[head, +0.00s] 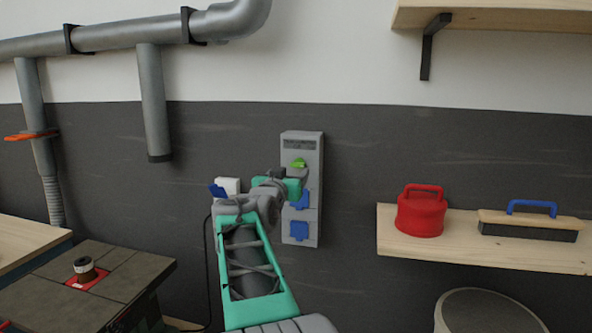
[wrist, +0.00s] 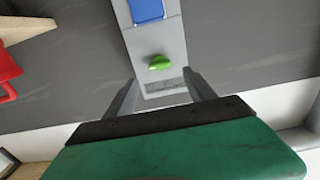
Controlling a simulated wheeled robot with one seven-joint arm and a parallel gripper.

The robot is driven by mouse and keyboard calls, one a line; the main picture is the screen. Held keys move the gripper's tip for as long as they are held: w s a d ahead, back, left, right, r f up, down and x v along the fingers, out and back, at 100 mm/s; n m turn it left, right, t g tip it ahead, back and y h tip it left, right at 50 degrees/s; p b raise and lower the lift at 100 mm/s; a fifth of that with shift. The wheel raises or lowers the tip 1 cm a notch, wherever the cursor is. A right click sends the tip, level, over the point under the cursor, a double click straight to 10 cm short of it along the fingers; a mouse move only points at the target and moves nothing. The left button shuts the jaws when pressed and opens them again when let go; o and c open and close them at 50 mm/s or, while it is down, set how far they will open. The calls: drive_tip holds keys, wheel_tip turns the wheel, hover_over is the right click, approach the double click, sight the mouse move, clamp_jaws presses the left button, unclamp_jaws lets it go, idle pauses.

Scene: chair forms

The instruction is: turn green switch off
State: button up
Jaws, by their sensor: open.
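The green switch (head: 299,162) is a small knob on the upper part of a grey wall box (head: 301,232). In the wrist view the green switch (wrist: 159,62) shows on the box's grey face, just beyond and between my fingers. My gripper (wrist: 162,85) is open, with its two fingers spread to either side of the box and nothing between them. In the head view my gripper (head: 300,173) is in front of the box, just below the switch. I cannot tell whether a finger touches the box.
Blue socket covers (head: 299,230) sit lower on the box. A white socket with a blue cover (head: 218,190) is left of it. A shelf (head: 480,254) at right holds a red canister (head: 421,212) and a brush with a blue handle (head: 530,222). Grey pipes (head: 153,100) run at upper left.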

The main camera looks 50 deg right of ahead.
sight(297, 164)
drive_tip(key=p+x, duration=0.2)
drive_tip(key=x, duration=0.5)
drive_tip(key=shift+w+d+r, duration=0.15)
drive_tip(key=shift+d, duration=0.2)
drive_tip(key=c, duration=1.4)
